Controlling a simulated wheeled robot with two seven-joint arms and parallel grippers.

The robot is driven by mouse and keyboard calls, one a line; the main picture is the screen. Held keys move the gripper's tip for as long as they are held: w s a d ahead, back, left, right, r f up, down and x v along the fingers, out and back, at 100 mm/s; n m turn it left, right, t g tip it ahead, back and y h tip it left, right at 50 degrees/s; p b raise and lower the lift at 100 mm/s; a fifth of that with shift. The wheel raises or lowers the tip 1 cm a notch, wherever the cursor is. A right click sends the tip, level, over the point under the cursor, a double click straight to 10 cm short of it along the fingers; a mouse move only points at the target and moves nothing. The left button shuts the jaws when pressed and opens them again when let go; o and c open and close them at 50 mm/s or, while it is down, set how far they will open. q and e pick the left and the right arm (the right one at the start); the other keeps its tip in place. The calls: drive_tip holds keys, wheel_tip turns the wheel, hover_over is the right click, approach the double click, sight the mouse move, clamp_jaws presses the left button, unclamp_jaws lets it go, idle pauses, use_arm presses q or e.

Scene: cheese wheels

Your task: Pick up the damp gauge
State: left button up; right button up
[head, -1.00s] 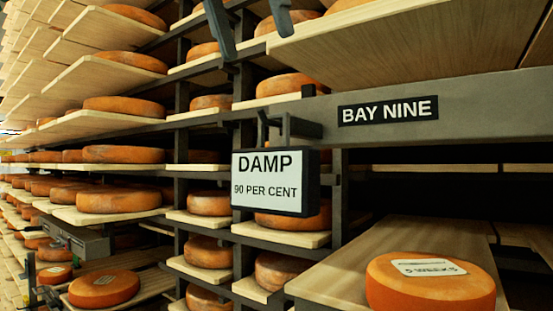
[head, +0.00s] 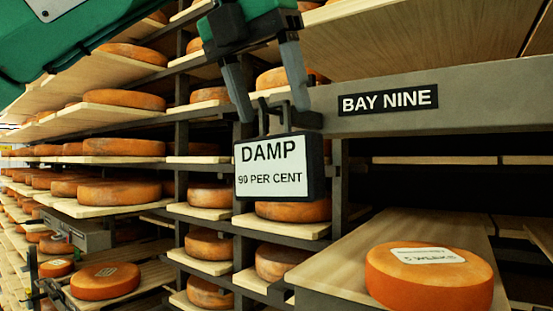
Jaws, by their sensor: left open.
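The damp gauge (head: 273,167) is a white-faced sign in a dark case, reading "DAMP 90 PER CENT". It hangs by a dark hook-like handle from a bracket (head: 305,119) at the left end of the grey beam. My left gripper (head: 272,114) comes down from the upper left, green with two grey fingers. The fingers are open and spread, with their tips at about the height of the gauge's handle, one on each side of it in the picture. Whether they touch it I cannot tell. My right gripper is not in view.
The grey beam (head: 470,98) with a "BAY NINE" label (head: 388,103) runs to the right. An orange cheese wheel (head: 430,285) with a paper label lies on a wooden board (head: 400,235) at the lower right. Shelves with many cheese wheels fill the left and back.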

use_arm(q)
drive_tip(key=shift+x, duration=0.85)
drive_tip(key=shift+w+f, duration=0.1)
drive_tip(key=shift+c, duration=0.8)
drive_tip(key=c, duration=1.1)
clamp_jaws()
